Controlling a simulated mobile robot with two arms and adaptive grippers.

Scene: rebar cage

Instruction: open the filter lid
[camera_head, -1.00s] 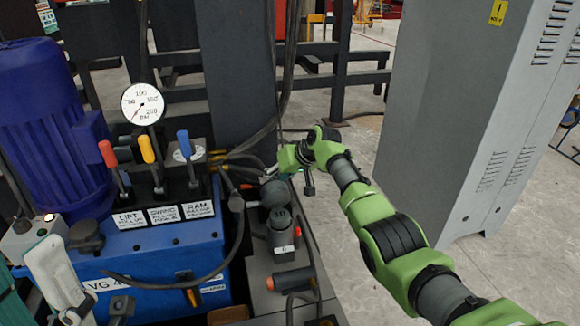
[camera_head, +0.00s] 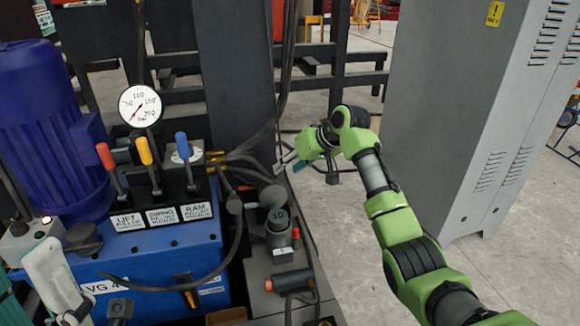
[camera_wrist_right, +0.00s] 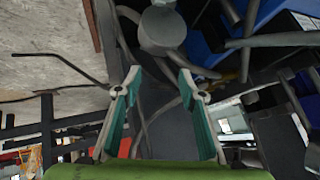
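The filter (camera_head: 279,236) is a dark upright canister marked 10, on the grey ledge right of the blue power unit. Its round grey lid (camera_head: 272,196) sits at its top; whether it is fully seated I cannot tell. The lid (camera_wrist_right: 162,30) also shows in the right wrist view, beyond the fingertips. My right gripper (camera_head: 286,163) is open and empty, behind and above the lid, apart from it. Its teal-padded fingers (camera_wrist_right: 160,74) are spread in the wrist view. A pale part, apparently my left gripper (camera_head: 55,276), shows at the lower left; its opening is unclear.
The blue power unit (camera_head: 150,262) carries red, yellow and blue levers and a gauge (camera_head: 140,106). Hoses run close beside the filter. A dark post (camera_head: 235,85) stands behind. A grey cabinet (camera_head: 445,120) is at right, with bare floor before it.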

